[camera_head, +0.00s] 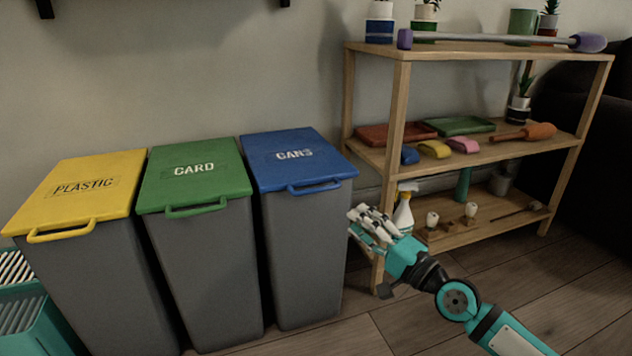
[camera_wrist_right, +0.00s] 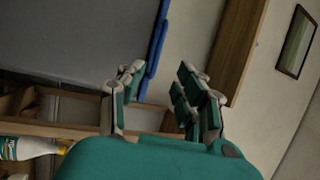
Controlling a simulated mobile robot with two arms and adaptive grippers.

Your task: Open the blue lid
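The blue lid (camera_head: 295,157), marked CANS, lies closed on a grey bin (camera_head: 302,255), the right one of three. Its blue handle (camera_head: 314,187) sticks out at the front edge. My right gripper (camera_head: 360,222) is to the right of this bin, lower than the lid and apart from the handle. In the right wrist view its fingers (camera_wrist_right: 158,75) are spread with nothing between them. The blue edge of the lid (camera_wrist_right: 156,48) shows there beyond the fingertips. My left gripper is not in view.
The green CARD lid (camera_head: 193,172) and yellow PLASTIC lid (camera_head: 82,188) are closed on the bins to the left. A wooden shelf (camera_head: 480,50) with pots, trays, sponges and a spray bottle (camera_head: 403,213) stands close to the right. Bare floor (camera_head: 345,335) lies in front.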

